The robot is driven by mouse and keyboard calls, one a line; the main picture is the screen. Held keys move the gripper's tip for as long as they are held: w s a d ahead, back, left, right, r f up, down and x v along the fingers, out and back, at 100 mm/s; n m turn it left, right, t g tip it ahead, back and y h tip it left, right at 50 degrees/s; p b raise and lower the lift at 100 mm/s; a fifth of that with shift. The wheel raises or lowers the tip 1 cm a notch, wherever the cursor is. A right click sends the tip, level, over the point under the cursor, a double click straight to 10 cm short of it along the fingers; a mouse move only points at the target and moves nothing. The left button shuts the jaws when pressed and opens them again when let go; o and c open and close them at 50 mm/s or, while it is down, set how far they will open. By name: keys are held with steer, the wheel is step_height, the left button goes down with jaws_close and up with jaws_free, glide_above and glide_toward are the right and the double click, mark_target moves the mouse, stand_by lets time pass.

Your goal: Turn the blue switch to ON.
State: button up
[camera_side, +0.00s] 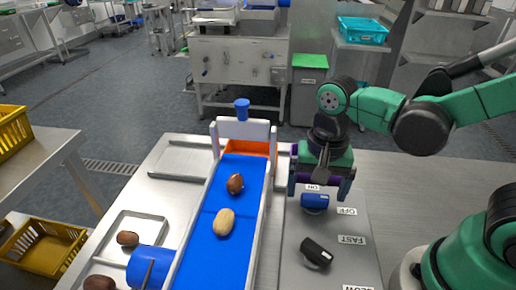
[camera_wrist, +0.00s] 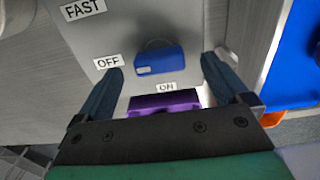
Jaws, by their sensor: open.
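The blue switch (camera_side: 314,203) is a blocky knob on a grey panel beside the conveyor. Its ON label (camera_side: 312,188) is behind it and its OFF label (camera_side: 346,211) is to its right. In the wrist view the blue switch (camera_wrist: 160,60) lies crosswise, its pale mark at the left end, on the side of the OFF label (camera_wrist: 108,62); the ON label (camera_wrist: 166,86) is below it. My gripper (camera_side: 319,192) points down over the switch area, open and empty. In the wrist view its fingers (camera_wrist: 163,70) stand apart, left and right of the switch; contact cannot be told.
A black switch (camera_side: 316,252) with a FAST label (camera_side: 352,240) sits nearer the camera on the panel. The blue conveyor belt (camera_side: 214,262), with pale side rails, carries a brown date (camera_side: 235,184) and a tan date (camera_side: 224,222). A metal tray (camera_side: 150,216) stands at left.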

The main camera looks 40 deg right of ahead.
steer(key=shift+f, duration=0.7)
steer(key=c, duration=1.3)
